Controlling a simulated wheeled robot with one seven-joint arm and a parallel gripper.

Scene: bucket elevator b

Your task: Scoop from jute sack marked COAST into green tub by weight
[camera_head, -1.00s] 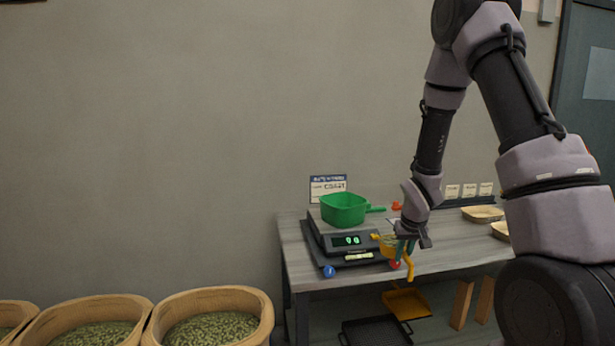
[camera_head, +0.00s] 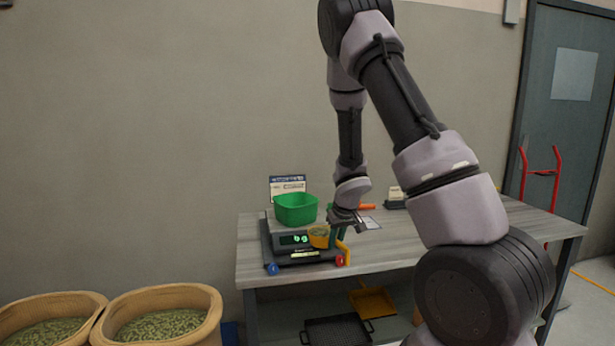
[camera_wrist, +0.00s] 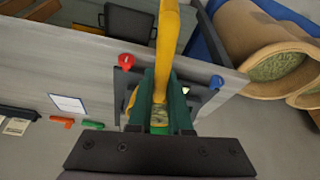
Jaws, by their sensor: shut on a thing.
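The green tub (camera_head: 296,209) stands on the dark scale (camera_head: 290,246) at the left of the table, under a small card (camera_head: 288,188) whose text is too small to read now. The scale's green display is lit. My gripper (camera_head: 345,230) is shut on a yellow scoop (camera_head: 319,237), just right of the tub and over the scale's right side. Its yellow handle (camera_wrist: 166,45) shows between my fingers in the wrist view. Greenish contents show in the scoop's bowl. Jute sacks (camera_head: 214,300) of green beans stand on the floor at lower left; no COAST marking is readable on them.
The table (camera_head: 375,255) is clear in its middle. An orange item (camera_head: 367,206) lies behind my gripper. A yellow dustpan-like tray (camera_head: 372,300) and a black crate (camera_head: 338,330) sit underneath. A red hand truck (camera_head: 540,175) stands by the door at right.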

